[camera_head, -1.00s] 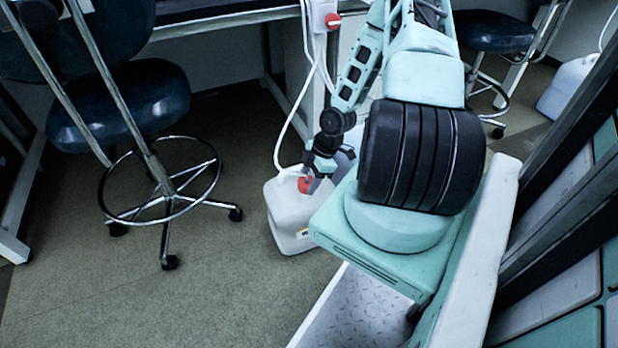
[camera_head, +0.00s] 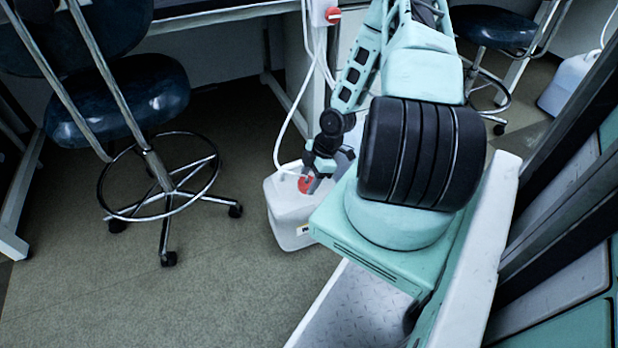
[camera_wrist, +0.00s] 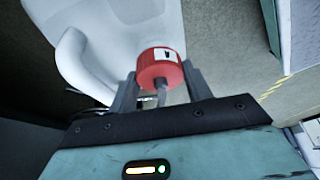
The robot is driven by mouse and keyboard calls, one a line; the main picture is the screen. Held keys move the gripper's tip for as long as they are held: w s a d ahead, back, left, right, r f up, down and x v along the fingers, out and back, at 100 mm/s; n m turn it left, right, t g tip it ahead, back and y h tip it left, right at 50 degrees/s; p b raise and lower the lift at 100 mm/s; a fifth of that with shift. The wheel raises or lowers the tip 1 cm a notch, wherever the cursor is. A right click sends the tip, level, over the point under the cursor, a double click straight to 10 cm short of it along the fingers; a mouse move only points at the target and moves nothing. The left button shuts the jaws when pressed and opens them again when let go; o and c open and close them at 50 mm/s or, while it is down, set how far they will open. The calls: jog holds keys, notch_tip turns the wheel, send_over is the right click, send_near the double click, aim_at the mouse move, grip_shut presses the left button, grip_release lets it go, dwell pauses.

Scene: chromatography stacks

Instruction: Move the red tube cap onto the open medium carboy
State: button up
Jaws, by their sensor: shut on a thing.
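The red tube cap (camera_head: 305,184) shows at the top of a white carboy (camera_head: 289,222) on the floor, with a white tube running up from it. In the wrist view the red cap (camera_wrist: 160,66) sits between the two grey fingers of my gripper (camera_wrist: 158,90), which is shut on it. The white carboy body (camera_wrist: 140,22) and its handle (camera_wrist: 72,60) show behind the cap. I cannot tell whether the cap is seated on the carboy's neck or just above it. My gripper (camera_head: 312,184) is partly hidden by my wrist in the head view.
A dark stool (camera_head: 125,100) with a chrome foot ring stands at the left. A bench (camera_head: 225,20) is behind the carboy. Another carboy (camera_head: 568,88) with bluish contents stands at the far right. The floor in front of the stool is clear.

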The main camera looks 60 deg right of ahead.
aim_at(309, 180)
jog(key=shift+f, duration=0.5)
dwell(0.3)
jog(key=o, duration=1.5)
jog(key=shift+c, duration=0.2)
jog(key=shift+r, duration=0.15)
notch_tip(309, 180, up, 7)
jog(key=p, duration=0.7)
jog(key=shift+p, duration=0.3)
